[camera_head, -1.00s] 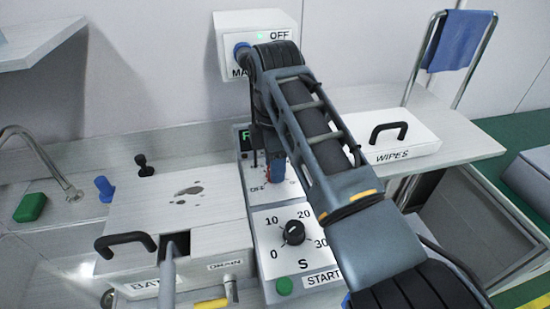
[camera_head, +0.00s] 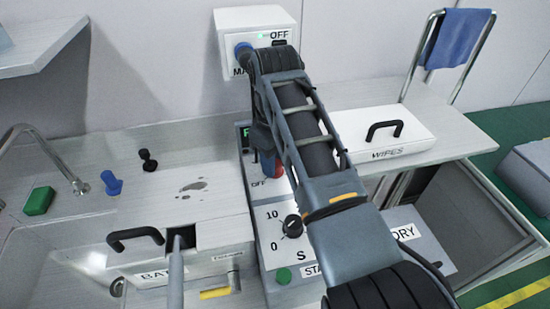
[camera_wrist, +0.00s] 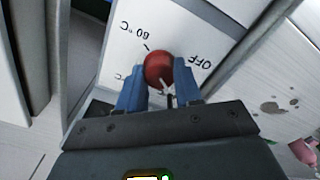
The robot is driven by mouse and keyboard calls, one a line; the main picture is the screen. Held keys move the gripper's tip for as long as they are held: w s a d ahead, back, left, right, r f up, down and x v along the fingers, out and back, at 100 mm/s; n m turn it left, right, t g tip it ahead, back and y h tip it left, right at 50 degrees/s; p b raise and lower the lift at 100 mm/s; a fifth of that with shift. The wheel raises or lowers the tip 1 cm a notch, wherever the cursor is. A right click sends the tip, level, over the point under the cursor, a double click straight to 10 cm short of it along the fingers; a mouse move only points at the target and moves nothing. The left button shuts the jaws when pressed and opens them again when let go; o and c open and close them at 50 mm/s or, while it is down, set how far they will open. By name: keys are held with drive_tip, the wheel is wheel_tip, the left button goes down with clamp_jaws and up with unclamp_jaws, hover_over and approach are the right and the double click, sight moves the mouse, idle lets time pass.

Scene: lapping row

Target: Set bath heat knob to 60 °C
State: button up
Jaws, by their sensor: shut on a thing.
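The bath heat knob (camera_wrist: 158,69) is round and red, on a white panel, between the two blue fingers of my gripper (camera_wrist: 160,88) in the wrist view. The gripper is shut on it. A pale mark shows on the knob's near side. Upside down in that view, a 60 °C label (camera_wrist: 134,34) stands beyond the knob with a dark tick beside it, and an OFF label (camera_wrist: 201,62) stands to its right. Another label at the left is partly hidden. In the head view, my arm hides much of the gripper (camera_head: 268,163); part of the red knob (camera_head: 278,169) shows.
A black timer knob (camera_head: 292,226) and a green START button (camera_head: 283,276) sit in front on the same panel. The bath lid with a black handle (camera_head: 135,237) is at left. A wall box (camera_head: 236,22) stands behind my arm. A wipes box (camera_head: 370,138) is at right.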

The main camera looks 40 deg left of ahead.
drive_tip(key=m, duration=0.4)
drive_tip(key=shift+m, duration=0.3)
drive_tip(key=m, duration=0.4)
drive_tip(key=shift+m, duration=0.3)
drive_tip(key=m, duration=0.4)
drive_tip(key=shift+m, duration=0.3)
drive_tip(key=m, duration=1.2)
drive_tip(key=shift+m, duration=0.3)
drive_tip(key=m, duration=0.4)
drive_tip(key=shift+a, duration=0.1)
drive_tip(key=shift+m, duration=2.2)
